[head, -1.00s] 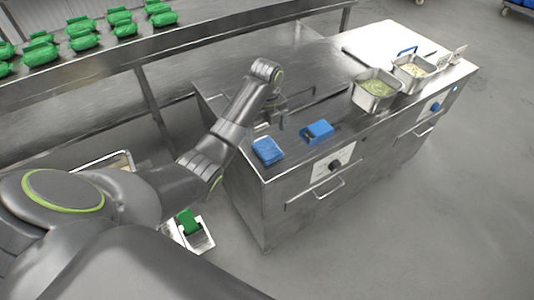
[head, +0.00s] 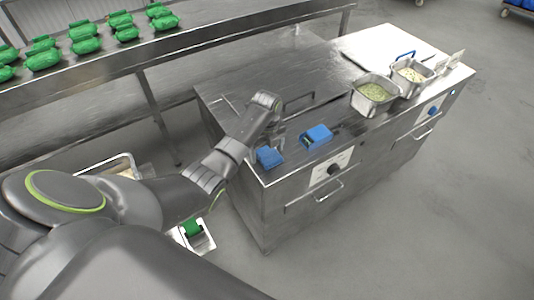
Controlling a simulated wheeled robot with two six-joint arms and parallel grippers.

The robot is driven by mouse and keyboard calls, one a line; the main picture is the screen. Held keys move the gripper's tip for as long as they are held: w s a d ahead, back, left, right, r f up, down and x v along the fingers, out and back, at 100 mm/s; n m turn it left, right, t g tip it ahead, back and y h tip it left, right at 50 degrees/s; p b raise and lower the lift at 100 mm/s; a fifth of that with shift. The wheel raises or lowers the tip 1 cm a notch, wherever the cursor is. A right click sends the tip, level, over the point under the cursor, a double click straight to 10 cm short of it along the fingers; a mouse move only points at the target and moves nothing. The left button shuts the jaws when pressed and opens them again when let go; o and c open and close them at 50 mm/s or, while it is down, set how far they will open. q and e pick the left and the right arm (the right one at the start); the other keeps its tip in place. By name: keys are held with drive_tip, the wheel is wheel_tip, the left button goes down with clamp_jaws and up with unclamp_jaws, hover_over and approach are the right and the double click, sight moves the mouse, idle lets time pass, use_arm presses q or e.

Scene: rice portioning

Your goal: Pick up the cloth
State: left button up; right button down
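The blue cloth (head: 268,159) lies at the near left corner of the steel counter. My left gripper (head: 275,146) points down right at the cloth's back edge and covers part of it. Its fingertips are small and partly hidden by the wrist and the cloth, so I cannot tell whether they are open or closed on it. The cloth looks a little bunched. My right gripper is not in view.
A blue box-like item (head: 316,137) sits just right of the cloth. Two steel pans with food, a nearer one (head: 375,94) and a farther one (head: 410,74), stand at the right. Green packs (head: 86,46) line a rear shelf. The counter's middle is mostly clear.

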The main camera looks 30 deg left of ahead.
sight(267, 152)
use_arm(q)
drive_tip(key=c, duration=0.9)
drive_tip(key=shift+o, duration=0.2)
wheel_tip(267, 152, up, 10)
drive_tip(key=b, duration=0.1)
drive_tip(key=shift+b, duration=0.3)
